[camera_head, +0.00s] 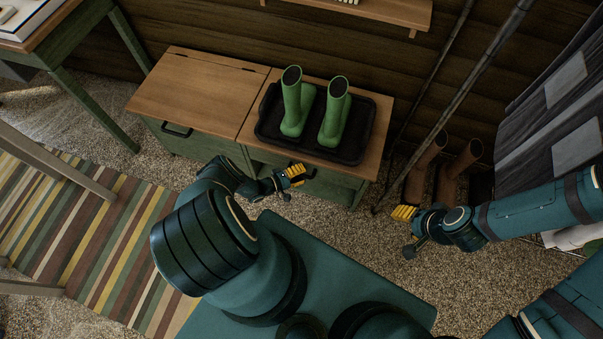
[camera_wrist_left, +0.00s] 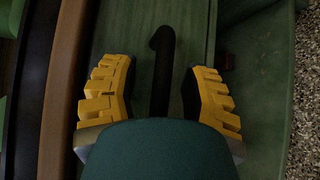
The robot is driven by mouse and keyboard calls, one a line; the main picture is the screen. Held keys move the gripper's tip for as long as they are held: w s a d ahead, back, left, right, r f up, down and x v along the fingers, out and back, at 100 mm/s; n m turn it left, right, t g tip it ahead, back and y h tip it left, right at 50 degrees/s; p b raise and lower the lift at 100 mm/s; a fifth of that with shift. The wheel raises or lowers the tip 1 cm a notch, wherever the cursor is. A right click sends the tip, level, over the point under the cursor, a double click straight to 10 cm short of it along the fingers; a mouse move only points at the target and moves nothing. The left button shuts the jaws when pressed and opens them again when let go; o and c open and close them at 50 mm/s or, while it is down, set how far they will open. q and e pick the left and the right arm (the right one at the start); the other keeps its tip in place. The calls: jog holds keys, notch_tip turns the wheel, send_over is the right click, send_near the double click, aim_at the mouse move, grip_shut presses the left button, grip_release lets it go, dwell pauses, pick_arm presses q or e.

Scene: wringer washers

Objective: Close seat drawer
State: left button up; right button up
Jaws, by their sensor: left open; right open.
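The seat is a low green bench with a wooden top (camera_head: 205,88). Its drawer (camera_head: 335,188) is on the right half of the front, below the boot tray, and is partly hidden by my left gripper; how far it stands out is hard to tell. My left gripper (camera_head: 298,175) is open in front of it. In the left wrist view, the yellow fingers (camera_wrist_left: 160,95) stand on either side of a dark handle (camera_wrist_left: 161,55) on the green drawer, not closed on it. My right gripper (camera_head: 405,213) is open and empty, right of the bench above the carpet.
Green boots (camera_head: 297,105) stand on a black tray (camera_head: 268,128) on the bench. Brown boots (camera_head: 425,170) and leaning poles (camera_head: 470,70) are to the right. A striped rug (camera_head: 90,225) lies left. Carpet (camera_head: 345,230) in front of the bench is clear.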

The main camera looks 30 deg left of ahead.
pick_arm(q)
jog(key=v, duration=1.2)
jog(key=shift+a, duration=0.1)
